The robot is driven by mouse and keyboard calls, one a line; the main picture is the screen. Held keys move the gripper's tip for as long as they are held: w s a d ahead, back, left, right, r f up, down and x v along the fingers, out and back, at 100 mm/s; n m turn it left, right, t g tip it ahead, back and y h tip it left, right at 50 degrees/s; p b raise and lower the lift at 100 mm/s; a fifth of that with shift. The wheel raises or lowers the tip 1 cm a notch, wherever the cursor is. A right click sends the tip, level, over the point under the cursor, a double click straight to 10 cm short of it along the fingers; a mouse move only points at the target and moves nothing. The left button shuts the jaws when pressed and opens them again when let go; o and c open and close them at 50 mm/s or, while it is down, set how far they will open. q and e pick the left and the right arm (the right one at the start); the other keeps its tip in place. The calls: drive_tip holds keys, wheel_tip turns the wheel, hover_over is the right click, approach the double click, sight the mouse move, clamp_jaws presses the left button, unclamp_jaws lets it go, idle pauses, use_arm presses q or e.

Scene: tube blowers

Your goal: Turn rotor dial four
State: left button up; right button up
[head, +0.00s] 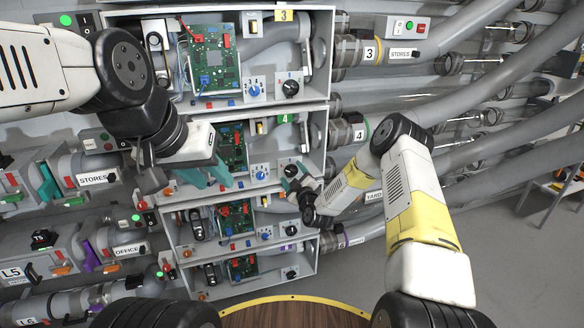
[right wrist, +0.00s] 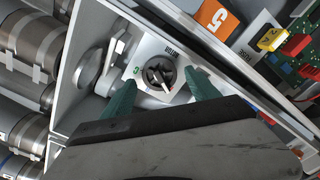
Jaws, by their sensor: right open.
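The rotor dial of cabinet four (right wrist: 160,75) is a round black knob with a white pointer on a pale panel, under the green 4 label (head: 285,118) in the head view. My right gripper (right wrist: 162,92) is open, its teal fingers apart on either side of the knob in the right wrist view. I cannot tell whether they touch it. In the head view the right gripper (head: 292,182) is at the dial and partly covers it. My left gripper (head: 205,176) is in front of cabinet four's circuit board, its teal fingers apart and empty.
Cabinet three (head: 318,60) is above, with its own blue and black dials. Two more cabinets are below; the orange 5 label (right wrist: 214,15) lies close to the right gripper. Grey pipes (head: 470,95) run along the right. A wooden round surface (head: 290,312) is in front.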

drive_tip(key=shift+w+a, duration=0.25)
drive_tip(key=shift+w, duration=0.4)
drive_tip(key=c, duration=1.4)
drive_tip(key=shift+o, duration=0.2)
